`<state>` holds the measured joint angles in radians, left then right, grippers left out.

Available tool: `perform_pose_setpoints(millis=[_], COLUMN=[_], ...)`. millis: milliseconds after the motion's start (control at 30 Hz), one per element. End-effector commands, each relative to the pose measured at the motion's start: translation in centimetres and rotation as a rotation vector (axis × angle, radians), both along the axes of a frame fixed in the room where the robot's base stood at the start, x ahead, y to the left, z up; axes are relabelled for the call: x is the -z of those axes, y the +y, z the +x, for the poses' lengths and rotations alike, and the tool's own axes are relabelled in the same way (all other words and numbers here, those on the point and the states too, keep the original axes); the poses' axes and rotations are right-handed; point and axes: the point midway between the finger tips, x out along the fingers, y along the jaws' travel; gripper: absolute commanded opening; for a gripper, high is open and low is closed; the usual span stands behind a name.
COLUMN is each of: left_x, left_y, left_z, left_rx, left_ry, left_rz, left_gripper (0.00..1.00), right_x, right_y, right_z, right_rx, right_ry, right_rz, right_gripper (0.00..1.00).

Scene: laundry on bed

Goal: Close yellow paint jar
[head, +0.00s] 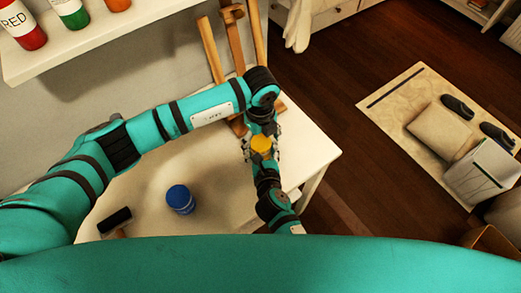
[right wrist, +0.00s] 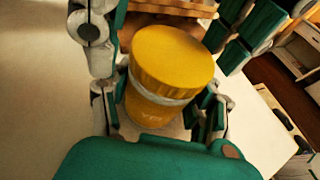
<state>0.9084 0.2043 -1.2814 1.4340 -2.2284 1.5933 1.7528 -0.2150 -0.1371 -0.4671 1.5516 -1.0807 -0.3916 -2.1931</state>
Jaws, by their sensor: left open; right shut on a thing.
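The yellow paint jar (head: 261,145) is held upright or slightly tilted above the front right of the white table. In the right wrist view its yellow lid (right wrist: 171,58) sits on top of the jar body (right wrist: 150,108), with a pale band showing below the lid. I cannot tell whether the lid is fully tight. My right gripper (head: 264,158) is shut on the jar body, with fingers on both sides. My left gripper (head: 260,132) is open close to the lid, coming from the far side; its fingers also show beyond the jar in the right wrist view.
A blue paint jar (head: 180,200) and a black roller (head: 115,221) stand or lie on the white table (head: 150,182). A wooden easel (head: 234,45) stands behind my grippers. A shelf (head: 95,43) with red, green and orange jars is at upper left.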

Motion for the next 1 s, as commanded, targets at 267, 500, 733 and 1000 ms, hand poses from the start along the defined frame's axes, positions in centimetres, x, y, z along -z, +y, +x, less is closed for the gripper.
perform_pose_setpoints(millis=[267, 500, 733, 1000], left_x=[-0.04, -0.05, -0.05, -0.15], left_y=[-0.01, 0.00, 0.01, 0.01], left_z=[0.01, 0.01, 0.01, 0.03], left_rx=[0.000, 0.000, -0.001, -0.001], left_ry=[0.000, 0.000, 0.000, 0.000], left_rz=[0.000, 0.000, 0.000, 0.000], left_gripper=[0.52, 0.21, 0.79, 0.79], right_x=[-0.04, -0.04, -0.04, -0.04], right_y=[0.01, 0.01, 0.01, 0.02], right_z=[0.01, 0.01, 0.01, 0.01], right_rx=[0.000, 0.000, 0.000, 0.000], right_ry=[-0.001, -0.001, -0.001, -0.001], right_rz=[0.000, 0.000, 0.000, 0.000], right_gripper=[0.00, 0.00, 0.00, 0.00])
